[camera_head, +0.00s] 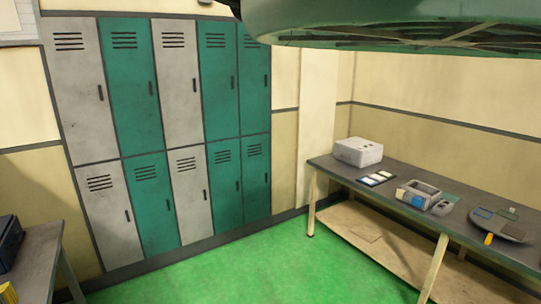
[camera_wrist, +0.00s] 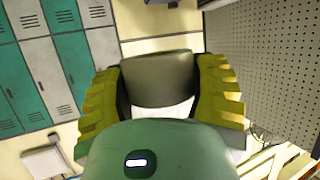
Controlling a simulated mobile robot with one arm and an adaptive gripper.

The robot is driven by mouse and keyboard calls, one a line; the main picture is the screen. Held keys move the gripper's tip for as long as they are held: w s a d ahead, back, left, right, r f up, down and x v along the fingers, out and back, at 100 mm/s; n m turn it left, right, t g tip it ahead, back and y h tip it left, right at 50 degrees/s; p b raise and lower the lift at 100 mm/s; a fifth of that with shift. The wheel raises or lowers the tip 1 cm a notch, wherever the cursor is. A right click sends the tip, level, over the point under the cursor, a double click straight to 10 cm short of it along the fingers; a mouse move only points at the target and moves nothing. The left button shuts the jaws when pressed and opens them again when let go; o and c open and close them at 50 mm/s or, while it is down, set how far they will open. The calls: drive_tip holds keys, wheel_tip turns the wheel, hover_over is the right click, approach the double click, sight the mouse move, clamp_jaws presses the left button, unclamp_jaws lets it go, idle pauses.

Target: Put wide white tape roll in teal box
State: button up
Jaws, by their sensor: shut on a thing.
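In the wrist view my gripper (camera_wrist: 160,88) has its two ribbed yellow-green fingers closed on the sides of a wide, rounded thing. I take it to be the wide white tape roll (camera_wrist: 158,80); its upper face looks grey-brown in shadow, and a white part shows below. The green gripper body hides its near side. Neither my gripper nor the roll shows in the head view. I cannot make out a teal box in either view.
In the head view a long grey workbench (camera_head: 470,242) on the right holds a pale box-shaped device (camera_head: 358,151), grey trays and a round plate (camera_head: 503,224). Grey and green lockers (camera_head: 135,85) line the back wall. The green floor (camera_head: 260,275) between is clear.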

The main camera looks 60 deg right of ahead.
wheel_tip(320, 180, up, 12)
drive_tip(key=p, duration=1)
drive_tip(key=shift+r, duration=0.25)
drive_tip(key=shift+f, duration=0.1)
drive_tip(key=s+a+f+n+g+y+b, duration=0.1)
drive_tip(key=s+a+f+n+y+b, duration=0.35)
drive_tip(key=a+f+b, duration=0.8)
drive_tip(key=s+a+f+n+g+y+b, duration=0.1)
drive_tip(key=s+a+f+y+b, duration=0.1)
drive_tip(key=s+a+f+b, duration=1)
drive_tip(key=s+a+f+n+g+y+b, duration=0.1)
drive_tip(key=s+f+b, duration=0.4)
drive_tip(key=f, duration=0.5)
drive_tip(key=s+a+f+n+g+y+b, duration=0.1)
drive_tip(key=s+f+n+g+y+b, duration=0.1)
drive_tip(key=s+f+b, duration=0.3)
drive_tip(key=s+a+f+n+g+y+b, duration=0.1)
drive_tip(key=s+f+b, duration=0.4)
drive_tip(key=f+b, duration=0.6)
drive_tip(key=shift+s+f+n+g+y+b, duration=0.1)
drive_tip(key=shift+f+n+g+y+b, duration=0.15)
drive_tip(key=shift+f+n, duration=0.8)
drive_tip(key=shift+s+f+n+g+y+b, duration=0.1)
drive_tip(key=shift+f+n+g+y, duration=0.15)
drive_tip(key=shift+f, duration=1.45)
drive_tip(key=shift+s+f, duration=0.15)
drive_tip(key=shift+s, duration=0.1)
